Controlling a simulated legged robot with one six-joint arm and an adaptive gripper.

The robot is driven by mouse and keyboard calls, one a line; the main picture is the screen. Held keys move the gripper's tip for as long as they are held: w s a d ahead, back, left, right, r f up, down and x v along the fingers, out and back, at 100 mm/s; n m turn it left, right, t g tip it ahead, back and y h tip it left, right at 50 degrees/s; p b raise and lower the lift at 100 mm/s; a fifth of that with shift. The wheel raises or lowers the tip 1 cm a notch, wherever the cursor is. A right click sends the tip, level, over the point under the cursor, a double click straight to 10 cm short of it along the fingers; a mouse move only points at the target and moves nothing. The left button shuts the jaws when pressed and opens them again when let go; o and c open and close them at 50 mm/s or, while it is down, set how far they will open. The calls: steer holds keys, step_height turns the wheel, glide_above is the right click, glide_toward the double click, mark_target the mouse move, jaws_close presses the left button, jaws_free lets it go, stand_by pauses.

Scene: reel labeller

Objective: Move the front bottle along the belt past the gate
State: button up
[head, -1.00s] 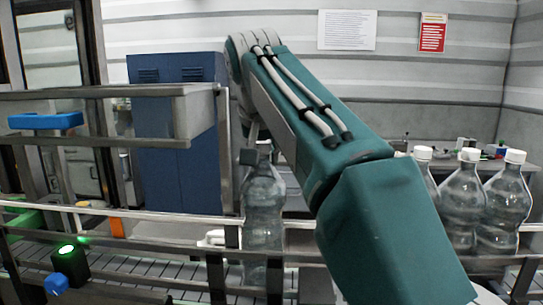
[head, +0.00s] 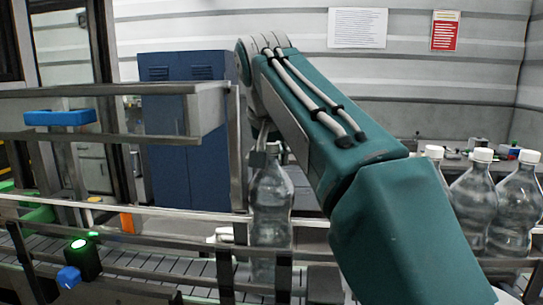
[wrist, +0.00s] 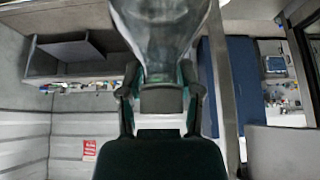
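The front bottle (head: 271,205), clear plastic, stands upright at the belt (head: 150,272), behind the front rail. Its lower part is partly hidden by the rails. My gripper (head: 265,150) is at its top, mostly hidden behind my arm. In the wrist view, my gripper's fingers (wrist: 160,92) lie on both sides of the bottle's neck and cap and look shut on them. The bottle's clear body (wrist: 160,25) fills the top of that view. An upright grey post (head: 238,150) with a beam stands just left of the bottle; I cannot tell whether it is the gate.
Several other bottles with white caps (head: 483,155) stand at the right. Metal rails (head: 120,212) run along the belt. A green-lit sensor (head: 79,245) and a blue knob (head: 68,277) sit at lower left. The belt left of the post carries no bottle.

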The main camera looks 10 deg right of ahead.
steer(key=shift+o, duration=1.2)
steer(key=shift+f, duration=0.1)
steer(key=v, duration=0.7)
steer(key=shift+a, duration=0.15)
steer(key=shift+s, duration=0.1)
